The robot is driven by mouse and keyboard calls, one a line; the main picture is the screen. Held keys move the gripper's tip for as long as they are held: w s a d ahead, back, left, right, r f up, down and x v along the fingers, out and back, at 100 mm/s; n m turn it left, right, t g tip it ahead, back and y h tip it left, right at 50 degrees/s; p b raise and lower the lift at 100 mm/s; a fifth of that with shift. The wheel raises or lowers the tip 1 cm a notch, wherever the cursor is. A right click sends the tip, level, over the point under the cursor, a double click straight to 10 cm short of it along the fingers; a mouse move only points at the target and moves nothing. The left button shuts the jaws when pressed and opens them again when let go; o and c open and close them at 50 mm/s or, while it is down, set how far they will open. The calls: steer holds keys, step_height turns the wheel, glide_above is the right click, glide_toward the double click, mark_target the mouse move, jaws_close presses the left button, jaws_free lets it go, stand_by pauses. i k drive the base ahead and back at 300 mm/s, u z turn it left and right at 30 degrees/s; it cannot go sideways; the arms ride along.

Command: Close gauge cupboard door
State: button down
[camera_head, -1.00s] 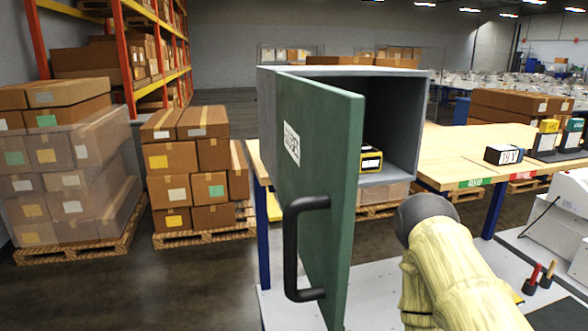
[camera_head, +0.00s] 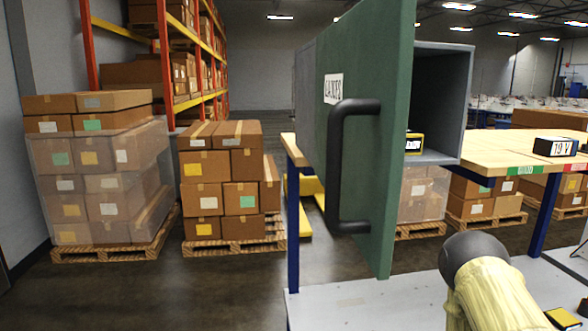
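The gauge cupboard (camera_head: 446,92) is a grey open-fronted box on the wooden bench. Its green door (camera_head: 397,150) stands wide open, swung out toward me. The door carries a white label (camera_head: 333,88) and a black bar handle (camera_head: 337,165) on its left face. A yellow and black gauge box (camera_head: 414,143) sits inside, partly hidden by the door. My arm, in a pale yellow cover with a dark rounded joint, shows at the lower right. My gripper is out of the picture.
The wooden bench (camera_head: 510,150) extends right, with a black and white 19 V block (camera_head: 555,146) on it. A pale grey surface (camera_head: 345,310) lies below the door. Boxes on pallets (camera_head: 222,180) stand at the left, with open floor in front.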

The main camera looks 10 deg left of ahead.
mark_target(364, 60)
steer(key=z, duration=0.4)
steer(key=k, duration=1.2)
steer(key=u, duration=0.35)
